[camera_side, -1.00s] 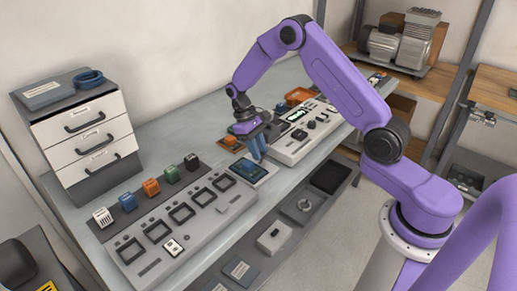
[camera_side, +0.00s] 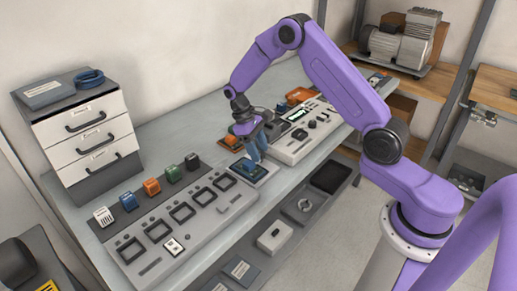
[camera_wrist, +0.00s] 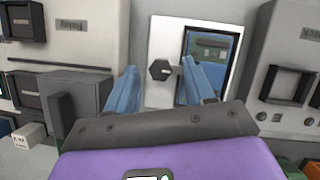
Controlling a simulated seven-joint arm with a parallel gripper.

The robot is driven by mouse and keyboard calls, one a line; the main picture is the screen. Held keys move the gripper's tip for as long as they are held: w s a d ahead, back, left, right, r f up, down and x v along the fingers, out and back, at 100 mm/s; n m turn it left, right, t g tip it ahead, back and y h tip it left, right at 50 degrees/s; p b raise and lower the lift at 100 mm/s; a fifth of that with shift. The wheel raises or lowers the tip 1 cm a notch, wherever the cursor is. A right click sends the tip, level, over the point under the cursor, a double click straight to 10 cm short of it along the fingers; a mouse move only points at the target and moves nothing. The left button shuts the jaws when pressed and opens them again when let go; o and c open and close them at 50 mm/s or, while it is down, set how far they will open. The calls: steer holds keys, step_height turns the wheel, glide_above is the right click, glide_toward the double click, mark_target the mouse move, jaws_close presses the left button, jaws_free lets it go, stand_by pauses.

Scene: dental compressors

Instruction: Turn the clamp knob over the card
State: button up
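The clamp knob (camera_wrist: 160,69) is a dark hexagonal knob on a pale plate in the wrist view. A short grey bar runs from it toward the card. The blue-green card (camera_wrist: 210,62) sits in a dark-framed recess right of the knob. It also shows in the side view (camera_side: 248,171), where the fingers hide the knob. My gripper (camera_wrist: 162,82) is open, its two blue fingers apart on either side of the knob in the wrist picture. No contact with the knob shows. In the side view my gripper (camera_side: 259,150) is just above the card's plate.
A grey panel with square sockets (camera_side: 182,212) lies left of the card. A row of coloured blocks (camera_side: 152,186) stands behind it. A device with a display (camera_side: 300,132) is to the right. White drawers (camera_side: 85,130) stand at the far left.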

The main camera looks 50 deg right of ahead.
steer(key=v, duration=1.7)
steer(key=shift+r, duration=0.15)
steer(key=shift+w+a, duration=0.1)
steer(key=s+a+r+n+t, duration=0.1)
steer(key=s+a+r+n, duration=0.1)
steer(key=s+a, duration=0.5)
steer(key=s+a+r+n+t, duration=0.1)
steer(key=s+a+n+t, duration=0.2)
steer(key=s, duration=0.7)
steer(key=s+d+f+n, duration=0.1)
steer(key=s+n, duration=0.1)
steer(key=s, duration=0.8)
steer(key=s+d+f+n+y, duration=0.1)
steer(key=s+f+n, duration=0.1)
steer(key=s, duration=0.9)
steer(key=shift+s+d+f+y, duration=0.2)
steer(key=shift+d+y, duration=0.1)
steer(key=shift+d, duration=0.05)
